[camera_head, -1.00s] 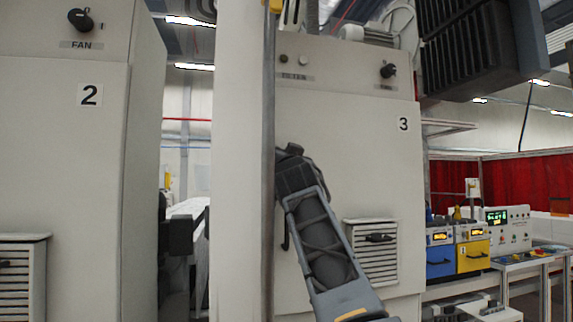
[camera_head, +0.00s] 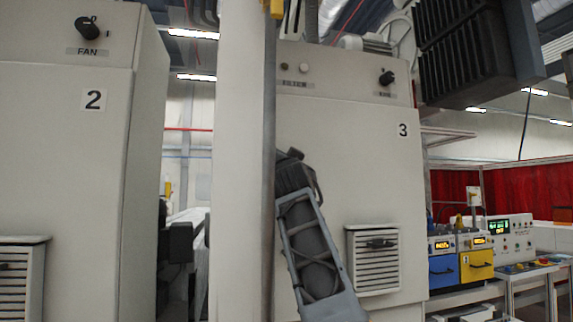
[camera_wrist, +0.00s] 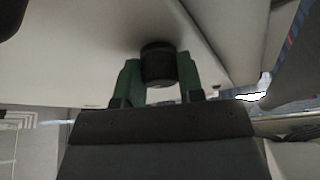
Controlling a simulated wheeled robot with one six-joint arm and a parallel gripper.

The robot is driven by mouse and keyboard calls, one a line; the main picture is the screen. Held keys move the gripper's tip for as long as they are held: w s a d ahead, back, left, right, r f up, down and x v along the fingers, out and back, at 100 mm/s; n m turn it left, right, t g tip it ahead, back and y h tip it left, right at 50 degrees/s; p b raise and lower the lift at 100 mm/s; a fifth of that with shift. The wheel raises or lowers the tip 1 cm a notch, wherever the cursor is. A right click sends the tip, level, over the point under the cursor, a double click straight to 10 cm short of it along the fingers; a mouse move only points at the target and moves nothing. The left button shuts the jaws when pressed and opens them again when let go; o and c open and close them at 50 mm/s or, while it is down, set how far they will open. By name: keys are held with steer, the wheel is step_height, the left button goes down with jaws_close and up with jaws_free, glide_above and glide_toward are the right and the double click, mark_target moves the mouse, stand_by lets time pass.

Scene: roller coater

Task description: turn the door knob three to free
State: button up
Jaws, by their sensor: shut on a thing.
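Cabinet three (camera_head: 350,200) has a pale front with the number 3 on it and stands right of the middle in the head view. In the wrist view, the black round knob (camera_wrist: 158,62) stands out from a pale panel. The green fingers of my gripper (camera_wrist: 159,78) lie on either side of the knob, and the gripper is shut on it. In the head view my arm reaches up in front of the cabinet. The fingers and the held knob cannot be made out there. How far the knob is turned cannot be told.
A pale upright post (camera_head: 240,180) with a metal edge stands just left of my arm. Cabinet two (camera_head: 60,170) is farther left. A fan knob (camera_head: 387,77) and a louvred vent (camera_head: 374,275) are on cabinet three. Blue and yellow units (camera_head: 475,262) stand at right.

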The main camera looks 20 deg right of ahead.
steer(key=o, duration=0.9)
